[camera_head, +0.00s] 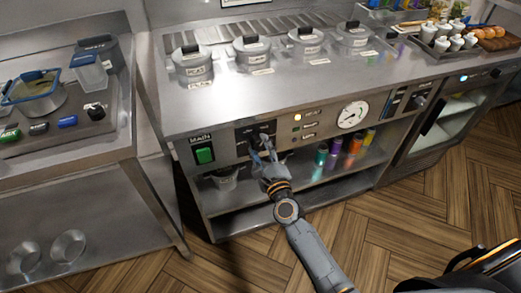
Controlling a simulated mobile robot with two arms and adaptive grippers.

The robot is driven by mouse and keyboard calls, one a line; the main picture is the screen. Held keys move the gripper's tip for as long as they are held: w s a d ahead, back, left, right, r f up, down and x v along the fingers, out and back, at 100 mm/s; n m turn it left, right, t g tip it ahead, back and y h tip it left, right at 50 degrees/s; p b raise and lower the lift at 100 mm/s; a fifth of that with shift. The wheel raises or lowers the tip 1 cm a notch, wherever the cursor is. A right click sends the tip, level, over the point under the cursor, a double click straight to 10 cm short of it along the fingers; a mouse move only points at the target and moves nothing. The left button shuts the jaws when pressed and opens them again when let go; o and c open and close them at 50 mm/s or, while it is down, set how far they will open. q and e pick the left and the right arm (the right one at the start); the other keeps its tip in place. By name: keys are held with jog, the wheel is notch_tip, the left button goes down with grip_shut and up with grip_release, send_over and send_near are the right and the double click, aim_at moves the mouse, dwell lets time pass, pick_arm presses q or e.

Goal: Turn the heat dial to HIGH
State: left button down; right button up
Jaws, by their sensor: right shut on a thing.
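The heat dial sits on a black panel (243,133) with white marks, on the front of the steel range (222,114). My right gripper (263,149) reaches up to this panel from below and is shut on the dial. The fingers cover most of the dial, so its pointer and setting cannot be read. My left gripper is not in view.
Left of the panel is a green MAIN switch (204,155). To the right are an amber lamp (297,117) and a round gauge (353,114). Lidded pots (192,62) stand on top. Colored bottles (321,155) stand on the shelf below.

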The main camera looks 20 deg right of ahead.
jog(key=m, duration=0.4)
jog(key=shift+m+b, duration=0.3)
jog(key=shift+b, duration=0.05)
jog(key=shift+m, duration=2.3)
jog(key=o, duration=1.2)
jog(key=shift+c, duration=0.2)
jog(key=s, duration=1.2)
